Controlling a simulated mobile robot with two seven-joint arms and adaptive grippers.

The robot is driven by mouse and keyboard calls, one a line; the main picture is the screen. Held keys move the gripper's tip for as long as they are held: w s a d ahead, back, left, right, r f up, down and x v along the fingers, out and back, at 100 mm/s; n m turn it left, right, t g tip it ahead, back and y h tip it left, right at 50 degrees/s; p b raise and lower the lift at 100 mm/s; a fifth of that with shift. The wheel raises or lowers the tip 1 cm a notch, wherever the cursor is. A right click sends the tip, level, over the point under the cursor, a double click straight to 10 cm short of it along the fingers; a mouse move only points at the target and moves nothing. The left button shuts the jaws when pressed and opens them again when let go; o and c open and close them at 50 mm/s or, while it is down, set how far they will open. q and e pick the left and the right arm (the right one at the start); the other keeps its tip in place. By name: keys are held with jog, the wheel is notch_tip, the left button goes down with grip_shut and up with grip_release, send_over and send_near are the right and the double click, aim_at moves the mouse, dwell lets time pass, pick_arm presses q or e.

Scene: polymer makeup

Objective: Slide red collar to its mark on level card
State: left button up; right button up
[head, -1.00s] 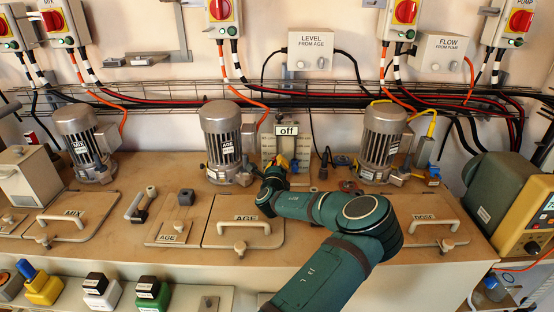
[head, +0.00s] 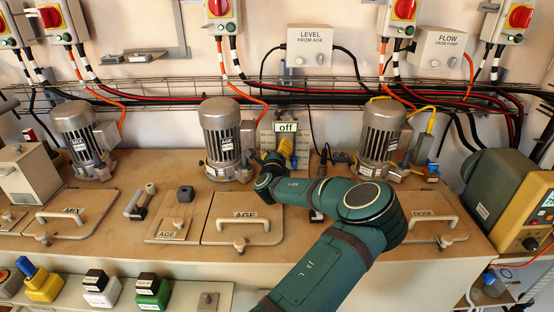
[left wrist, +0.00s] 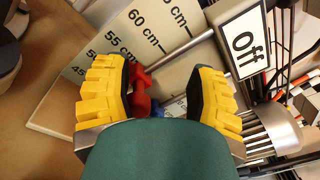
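The level card (left wrist: 105,58) shows in the left wrist view as a pale tilted plate with cm marks. The red collar (left wrist: 141,88) shows in the left wrist view beside a metal rod (left wrist: 190,52). My left gripper (left wrist: 163,82) has its yellow fingers apart, with the collar between them, close to the left finger. I cannot tell whether that finger touches it. A blue piece (left wrist: 157,109) lies just below the collar. My right gripper does not show.
The AGE motor (head: 221,137) stands just left of my gripper, and the DOSE motor (head: 381,143) to its right. Cables run along a wire tray (head: 200,92) behind. The AGE lid (head: 235,230) with its raised handle is in front.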

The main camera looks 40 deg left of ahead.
aim_at(278, 131)
pick_arm(q)
jog(key=shift+r, duration=3.2)
jog(key=shift+d, duration=0.1)
jog(key=v, duration=1.5)
jog(key=shift+s+p, duration=0.35)
jog(key=shift+d, duration=0.15)
